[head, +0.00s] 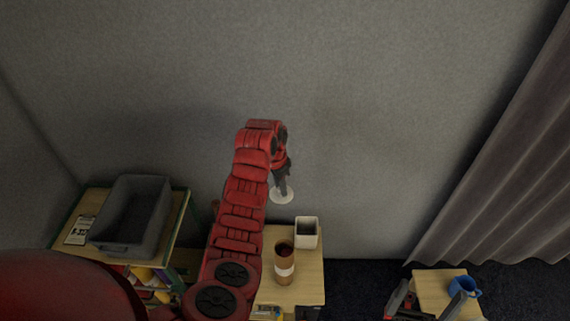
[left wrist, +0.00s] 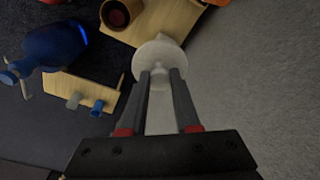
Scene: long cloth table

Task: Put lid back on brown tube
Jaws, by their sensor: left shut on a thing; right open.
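The brown tube (head: 284,269) stands upright on the wooden table with a pale band around it and its dark top open. It also shows at the top of the left wrist view (left wrist: 118,14). My left gripper (head: 283,190) is shut on the round white lid (head: 282,197) and holds it in the air, behind and above the tube, apart from it. In the left wrist view the lid (left wrist: 155,52) sits at the fingertips. My right gripper (head: 428,304) is open and empty at the lower right, near a small wooden surface.
A white square container (head: 306,232) stands close behind the tube, to its right. A grey bin (head: 133,217) sits on a shelf unit at the left. A wall rises behind the table; a curtain (head: 500,150) hangs right.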

